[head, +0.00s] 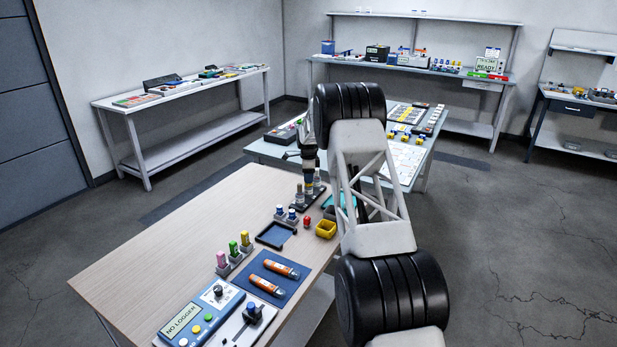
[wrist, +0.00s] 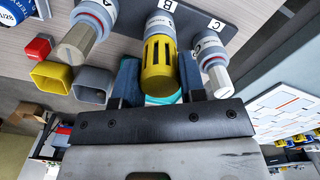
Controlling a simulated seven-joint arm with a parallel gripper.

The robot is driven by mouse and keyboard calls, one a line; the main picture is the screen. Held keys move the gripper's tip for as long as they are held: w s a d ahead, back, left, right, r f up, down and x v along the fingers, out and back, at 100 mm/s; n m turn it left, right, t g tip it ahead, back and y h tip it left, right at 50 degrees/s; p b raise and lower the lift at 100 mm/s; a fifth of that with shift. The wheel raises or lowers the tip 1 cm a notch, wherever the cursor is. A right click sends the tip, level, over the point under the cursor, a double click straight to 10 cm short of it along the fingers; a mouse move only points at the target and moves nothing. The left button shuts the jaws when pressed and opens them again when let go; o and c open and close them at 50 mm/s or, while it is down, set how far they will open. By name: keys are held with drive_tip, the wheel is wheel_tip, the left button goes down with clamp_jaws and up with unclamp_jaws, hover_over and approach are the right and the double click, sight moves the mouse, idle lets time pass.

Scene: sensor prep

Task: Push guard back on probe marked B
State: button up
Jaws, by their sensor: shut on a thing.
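In the wrist view, probe B (wrist: 161,24) stands in a dark rack (wrist: 205,14) under the letter B. A slotted yellow guard (wrist: 159,64) covers its end, in line with it. My gripper (wrist: 158,82) has its blue fingers on both sides of the guard and is shut on it. Whether the guard is fully seated against the probe's ringed collar I cannot tell. In the head view my gripper (head: 309,170) is over the rack at the table's far right end, and the guard is hard to make out there.
A yellow cup (head: 326,229), a grey cup (wrist: 92,84) and a red block (head: 307,221) are nearby. A dark blue tray (head: 259,237) lies farther along the table.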

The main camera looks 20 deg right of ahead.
drive_tip(key=shift+c, duration=0.2)
drive_tip(key=o, duration=1.1)
drive_tip(key=shift+r, duration=0.75)
idle(0.6)
drive_tip(key=shift+r, duration=2.8)
drive_tip(key=shift+r, duration=0.1)
